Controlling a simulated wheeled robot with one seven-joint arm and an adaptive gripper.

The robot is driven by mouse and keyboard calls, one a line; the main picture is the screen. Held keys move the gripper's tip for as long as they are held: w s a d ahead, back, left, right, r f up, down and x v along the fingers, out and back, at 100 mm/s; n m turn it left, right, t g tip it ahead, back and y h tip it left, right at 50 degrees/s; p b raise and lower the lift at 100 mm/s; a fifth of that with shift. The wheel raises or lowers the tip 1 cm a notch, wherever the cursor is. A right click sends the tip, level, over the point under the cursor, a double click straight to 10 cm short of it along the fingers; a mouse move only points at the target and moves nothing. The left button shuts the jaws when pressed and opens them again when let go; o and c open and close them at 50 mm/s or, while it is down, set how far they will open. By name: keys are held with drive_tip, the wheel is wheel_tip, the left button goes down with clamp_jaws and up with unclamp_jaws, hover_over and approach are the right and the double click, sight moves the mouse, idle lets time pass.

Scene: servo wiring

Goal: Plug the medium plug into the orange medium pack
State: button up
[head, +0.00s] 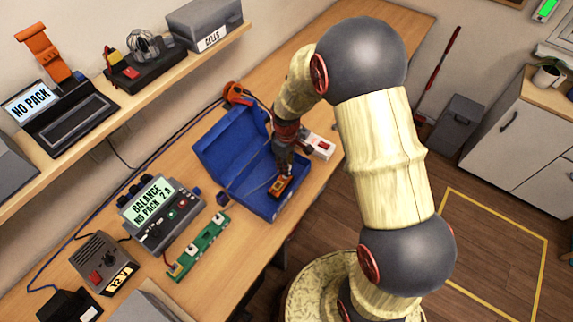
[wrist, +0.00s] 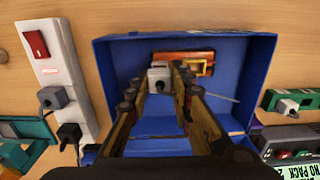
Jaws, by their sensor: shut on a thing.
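The orange pack (head: 281,186) lies inside the open blue case on the bench. In the wrist view the orange pack (wrist: 200,57) lies along the case's far side. My gripper (wrist: 160,75) points down into the case, with its fingers on both sides of a grey plug (wrist: 158,82). It is shut on this plug, which sits in front of the pack's near edge. I cannot tell whether the plug touches the pack or enters it. In the head view my gripper (head: 284,172) is just above the pack, and the plug is hidden.
The blue case (head: 225,146) has raised walls around the gripper. A white power strip (wrist: 62,85) with a red switch and plugs stands beside it. A green board (head: 198,248) and balance charger (head: 160,213) lie on the other side. A shelf (head: 135,95) runs above the bench.

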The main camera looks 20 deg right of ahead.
drive_tip(key=shift+f+b, duration=0.8)
drive_tip(key=shift+f, duration=0.45)
drive_tip(key=o, duration=0.9)
drive_tip(key=shift+o, duration=0.5)
wheel_tip(320, 180, up, 12)
drive_tip(key=shift+r, duration=0.1)
